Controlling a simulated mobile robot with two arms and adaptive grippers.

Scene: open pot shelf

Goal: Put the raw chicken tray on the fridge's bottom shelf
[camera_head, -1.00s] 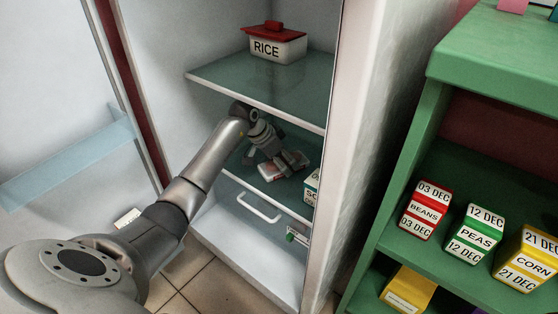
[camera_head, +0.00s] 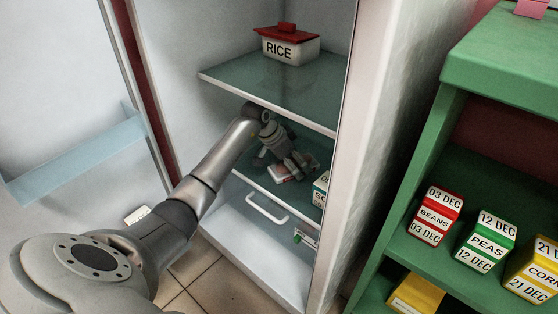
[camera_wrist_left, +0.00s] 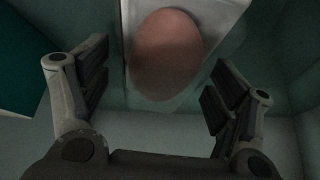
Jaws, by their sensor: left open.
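The raw chicken tray (camera_head: 281,174), a pale tray, rests on the lower glass shelf (camera_head: 238,160) of the open fridge, partly hidden by my left gripper (camera_head: 290,167). In the left wrist view the tray shows a pink oval piece of meat (camera_wrist_left: 167,55) on white. My left gripper (camera_wrist_left: 155,95) is open there, with one finger on each side of the tray's near end; I see no finger closed on it. My right gripper is not in view.
A red-lidded RICE box (camera_head: 287,46) stands on the upper shelf (camera_head: 270,90), above my arm. A labelled carton (camera_head: 321,190) stands right of the tray. A white handle (camera_head: 267,209) is below the lower shelf. A green rack (camera_head: 500,75) stands at right.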

